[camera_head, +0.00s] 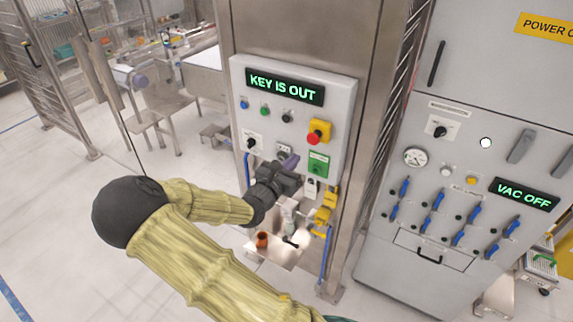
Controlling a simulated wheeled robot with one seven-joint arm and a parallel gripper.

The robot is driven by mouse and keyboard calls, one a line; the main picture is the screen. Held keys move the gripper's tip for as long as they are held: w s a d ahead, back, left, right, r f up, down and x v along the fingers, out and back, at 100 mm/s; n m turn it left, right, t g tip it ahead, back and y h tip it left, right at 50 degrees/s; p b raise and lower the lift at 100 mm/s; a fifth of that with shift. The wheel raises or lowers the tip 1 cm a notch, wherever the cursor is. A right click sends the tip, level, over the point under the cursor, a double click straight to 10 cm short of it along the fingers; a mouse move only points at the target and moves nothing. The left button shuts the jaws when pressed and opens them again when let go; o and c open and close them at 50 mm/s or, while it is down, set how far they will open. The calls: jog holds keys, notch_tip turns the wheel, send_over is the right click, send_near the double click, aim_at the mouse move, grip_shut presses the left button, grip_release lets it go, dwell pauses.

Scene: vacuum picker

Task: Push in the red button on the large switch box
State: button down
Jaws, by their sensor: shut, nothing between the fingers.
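The large switch box (335,95) is a light grey panel on a steel column, with a lit display (285,88) reading "KEY IS OUT". The red button (313,139) sits at its right side, on a yellow housing (322,127). My gripper (290,163) is in front of the lower part of the box, below and left of the red button and apart from it in the picture. Its fingers are shut and empty. My gripper and wrist hide part of the lower panel; I cannot tell whether they touch it.
A green unit (319,163) and a black knob (251,143) are on the panel. Below stands a small steel shelf (284,254) with an orange cup (262,240). A grey cabinet (470,90) with blue levers and a "VAC OFF" display stands right. Open floor lies left.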

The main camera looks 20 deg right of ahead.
aim_at(310, 141)
jog(key=p+x, duration=0.3)
jog(key=x, duration=0.5)
jog(key=shift+w+d+p, duration=0.1)
jog(key=shift+d+p, duration=0.1)
jog(key=shift+p, duration=0.15)
jog(key=shift+w+a, duration=0.15)
jog(key=shift+w, duration=0.05)
